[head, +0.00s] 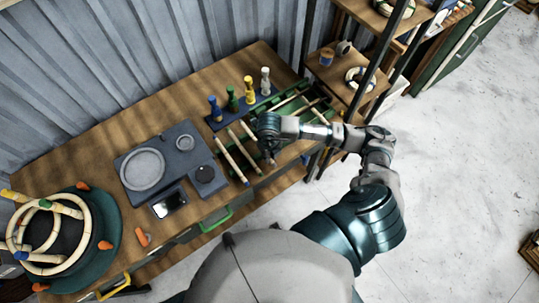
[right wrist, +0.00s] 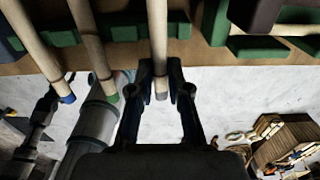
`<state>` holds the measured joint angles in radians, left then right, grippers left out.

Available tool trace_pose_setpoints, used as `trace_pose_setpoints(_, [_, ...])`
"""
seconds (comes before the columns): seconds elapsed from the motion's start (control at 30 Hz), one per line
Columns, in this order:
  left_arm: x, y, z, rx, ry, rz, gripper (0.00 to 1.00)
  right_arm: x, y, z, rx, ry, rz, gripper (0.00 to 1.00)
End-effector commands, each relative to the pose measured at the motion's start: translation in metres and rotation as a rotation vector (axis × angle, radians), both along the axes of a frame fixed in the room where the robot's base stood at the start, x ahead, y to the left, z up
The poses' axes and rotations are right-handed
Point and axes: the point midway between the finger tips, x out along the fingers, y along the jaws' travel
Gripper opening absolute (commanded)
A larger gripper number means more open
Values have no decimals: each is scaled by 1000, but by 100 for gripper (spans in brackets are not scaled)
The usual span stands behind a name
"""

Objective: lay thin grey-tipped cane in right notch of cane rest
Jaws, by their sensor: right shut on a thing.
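The thin grey-tipped cane (right wrist: 158,40) is between the fingers of my right gripper (right wrist: 162,85) in the right wrist view. The gripper is shut on it near its grey end, which points toward the camera. The cane crosses in front of the green cane rest (right wrist: 178,26); I cannot tell whether it touches a notch. In the head view my right gripper (head: 269,155) is over the table's front right part and hides most of this cane. A blue-tipped cane (right wrist: 35,45) and a green-tipped cane (right wrist: 92,40) lie side by side to its left. My left gripper is not in view.
A dark rack with several coloured pegs (head: 231,99) stands behind the canes. A grey fixture (head: 168,140) and a phone-like device (head: 168,203) lie left. Cane rings sit on a round green base (head: 110,212) at far left. A wooden shelf (head: 338,75) stands close at right.

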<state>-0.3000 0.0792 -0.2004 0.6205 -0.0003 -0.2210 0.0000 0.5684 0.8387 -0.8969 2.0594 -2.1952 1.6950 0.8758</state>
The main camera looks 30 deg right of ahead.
Motion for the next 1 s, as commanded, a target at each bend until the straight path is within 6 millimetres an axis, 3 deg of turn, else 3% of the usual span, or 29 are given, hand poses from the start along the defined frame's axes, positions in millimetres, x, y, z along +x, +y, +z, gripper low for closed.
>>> trace_pose_setpoints(0.07, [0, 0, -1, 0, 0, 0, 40, 0, 0, -1, 0, 0, 0, 0])
trace_pose_setpoints(0.1, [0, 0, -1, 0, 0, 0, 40, 0, 0, -1, 0, 0, 0, 24])
trace_pose_setpoints(0.17, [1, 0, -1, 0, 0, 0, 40, 0, 0, -1, 0, 1, 0, 39])
trace_pose_setpoints(0.2, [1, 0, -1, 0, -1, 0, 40, 0, 0, -1, 0, 0, 0, 42])
trace_pose_setpoints(0.57, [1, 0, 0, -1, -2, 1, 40, 0, 0, 6, 0, 0, -1, 42])
trace_pose_setpoints(1.0, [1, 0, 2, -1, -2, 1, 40, 1, 0, 95, 0, -4, 1, 42])
